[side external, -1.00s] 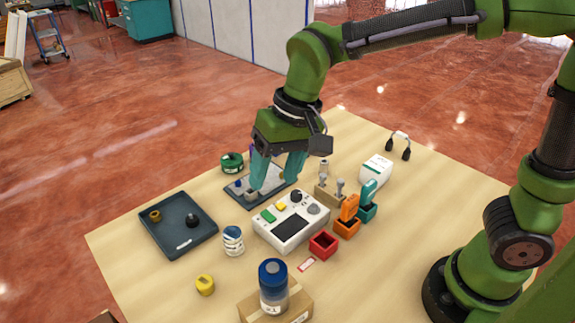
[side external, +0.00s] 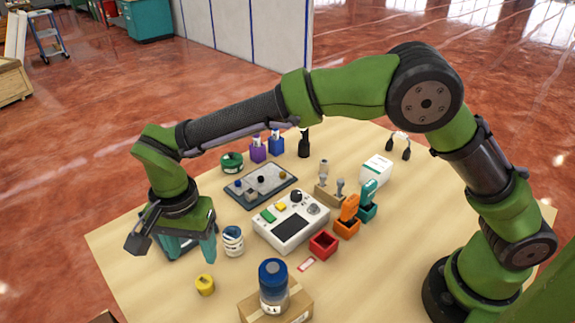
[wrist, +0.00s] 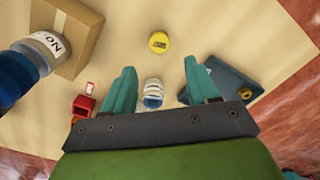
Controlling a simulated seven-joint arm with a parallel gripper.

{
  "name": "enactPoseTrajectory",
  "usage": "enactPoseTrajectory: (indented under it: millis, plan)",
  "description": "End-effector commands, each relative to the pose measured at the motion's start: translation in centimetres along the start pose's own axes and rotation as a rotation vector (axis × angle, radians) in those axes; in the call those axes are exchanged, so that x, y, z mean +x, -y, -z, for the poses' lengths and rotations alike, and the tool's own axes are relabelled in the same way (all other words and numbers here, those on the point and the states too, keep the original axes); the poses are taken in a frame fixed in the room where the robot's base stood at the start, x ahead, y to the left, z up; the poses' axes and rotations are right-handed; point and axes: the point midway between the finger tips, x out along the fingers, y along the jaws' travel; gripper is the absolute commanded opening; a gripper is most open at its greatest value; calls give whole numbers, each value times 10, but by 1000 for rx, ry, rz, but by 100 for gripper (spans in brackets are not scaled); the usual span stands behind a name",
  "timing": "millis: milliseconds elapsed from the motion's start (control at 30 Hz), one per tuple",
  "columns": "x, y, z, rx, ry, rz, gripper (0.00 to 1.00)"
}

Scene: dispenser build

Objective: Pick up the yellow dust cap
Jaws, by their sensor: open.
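The yellow dust cap (side external: 204,285) sits on the table near its front left in the side view. It looks like a short round cap. In the wrist view the yellow dust cap (wrist: 159,42) lies just beyond my fingertips, roughly centred between them, with dark marking on its top. My gripper (side external: 190,254) points down above the table, up and slightly left of the cap in the side view. In the wrist view my gripper (wrist: 160,66) has its two teal fingers spread wide with nothing between the tips. The fingers do not touch the cap.
A dark tray (wrist: 230,75) is right of the fingers in the wrist view, partly hidden behind the gripper in the side view. A white-and-blue striped can (side external: 233,241) stands near the cap. A blue-capped bottle (side external: 273,285) stands on a cardboard box (side external: 298,303).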

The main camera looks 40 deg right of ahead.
Motion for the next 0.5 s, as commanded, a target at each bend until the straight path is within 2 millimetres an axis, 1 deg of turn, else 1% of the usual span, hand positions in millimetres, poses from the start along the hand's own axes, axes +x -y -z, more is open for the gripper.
enactPoseTrajectory:
  millis: [33,133,200,367,500]
  plan:
    - [12,-1,0,0,0,-6,59]
    - [29,-1,0,0,0,-4,59]
    - [38,-1,0,0,0,-3,59]
    - [47,0,0,1,1,0,59]
    - [64,-4,1,0,2,-4,59]
